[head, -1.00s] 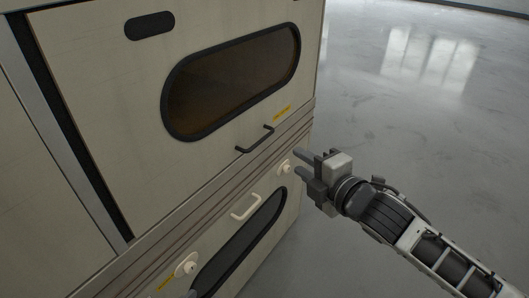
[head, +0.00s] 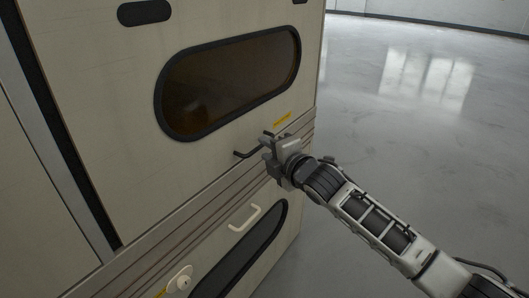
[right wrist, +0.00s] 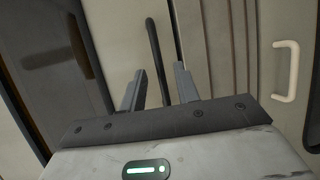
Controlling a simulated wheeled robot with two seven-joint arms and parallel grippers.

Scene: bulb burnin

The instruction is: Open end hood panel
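The end hood panel (head: 110,90) is a pale upper panel with a rounded dark window (head: 230,85). It looks closed. Its dark bar handle (head: 245,153) sits below the window; the handle's right part is hidden behind my right gripper (head: 266,143). In the right wrist view, the dark handle (right wrist: 153,50) lies between the two fingers of my right gripper (right wrist: 158,82), with gaps on both sides. The fingers are open, and I see no contact with the bar. My left gripper is out of view.
Below the ribbed strip is a lower panel with a cream handle (head: 244,217), a dark window (head: 240,255) and a pale round latch (head: 180,281). The cream handle also shows in the right wrist view (right wrist: 291,70). Open grey floor (head: 410,130) lies to the right.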

